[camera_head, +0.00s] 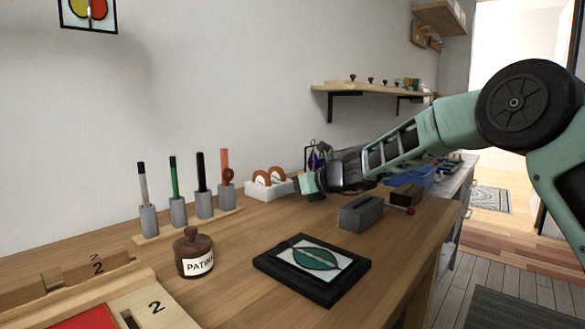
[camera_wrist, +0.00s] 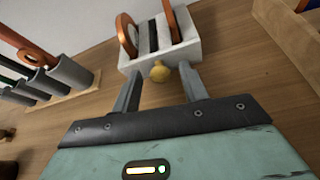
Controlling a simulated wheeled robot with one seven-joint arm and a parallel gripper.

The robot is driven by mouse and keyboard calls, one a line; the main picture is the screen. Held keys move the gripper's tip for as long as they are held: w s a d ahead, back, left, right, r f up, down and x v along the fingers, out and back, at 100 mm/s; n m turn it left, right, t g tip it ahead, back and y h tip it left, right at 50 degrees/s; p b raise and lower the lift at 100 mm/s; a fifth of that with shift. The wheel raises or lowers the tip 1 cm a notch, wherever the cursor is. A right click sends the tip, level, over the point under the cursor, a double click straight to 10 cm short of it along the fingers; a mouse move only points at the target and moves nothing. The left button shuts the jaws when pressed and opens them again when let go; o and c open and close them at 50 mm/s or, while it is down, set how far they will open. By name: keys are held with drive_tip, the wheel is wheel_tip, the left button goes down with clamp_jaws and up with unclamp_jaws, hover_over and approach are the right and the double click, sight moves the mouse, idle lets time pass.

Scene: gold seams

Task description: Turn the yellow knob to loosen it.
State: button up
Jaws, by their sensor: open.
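The yellow knob (camera_wrist: 160,71) is a small round knob on the near face of a white box (camera_wrist: 190,52) in the wrist view. My gripper (camera_wrist: 158,82) is open, with one finger on each side of the knob and a gap on both sides. I cannot tell how far the fingertips are from the box face. In the head view my gripper (camera_head: 303,184) is beside the right end of the white box (camera_head: 268,190), and the knob is hidden there. The box holds copper-coloured rings (camera_wrist: 127,36) and dark and light strips.
A rack of upright tools (camera_head: 200,205) stands left of the box. A brown patina jar (camera_head: 193,253), a dark framed panel (camera_head: 312,268) and a grey block (camera_head: 360,213) are on the wooden bench. Bare bench lies between the jar and the box.

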drive_tip(key=shift+w+d+r+m+g+y+p, duration=0.1)
drive_tip(key=shift+r+m+g+y+p, duration=0.2)
drive_tip(key=shift+m+p, duration=0.6)
drive_tip(key=v, duration=0.5)
drive_tip(key=p+v, duration=0.1)
drive_tip(key=v, duration=1.1)
drive_tip(key=shift+d+f, duration=0.2)
drive_tip(key=shift+f, duration=0.05)
drive_tip(key=s+a+n+g+p, duration=0.1)
drive_tip(key=s+a+n+g, duration=0.1)
drive_tip(key=s+a+n, duration=0.2)
drive_tip(key=s+a+r+n+g+h+p, duration=0.1)
drive_tip(key=s+a+n+g+p, duration=0.1)
drive_tip(key=s+a+n, duration=0.3)
drive_tip(key=s+a+r+n+g+p, duration=0.1)
drive_tip(key=s+a+n+g+p, duration=0.1)
drive_tip(key=s+a+n, duration=0.3)
drive_tip(key=shift+s+a+r+g, duration=0.1)
drive_tip(key=shift+s+g, duration=0.1)
drive_tip(key=shift+s, duration=0.7)
drive_tip(key=shift+s+a+r+g, duration=0.1)
drive_tip(key=shift+s+a+g, duration=0.1)
drive_tip(key=shift+s, duration=0.7)
drive_tip(key=shift+s+a+n+g+h+p, duration=0.1)
drive_tip(key=shift+s+n+g+h+p, duration=0.1)
drive_tip(key=shift+s+n, duration=0.2)
drive_tip(key=shift+s+a+n+g+h+p, duration=0.1)
drive_tip(key=shift+s+a+n+h+p, duration=0.15)
drive_tip(key=shift+s, duration=0.25)
drive_tip(key=shift+d, duration=0.15)
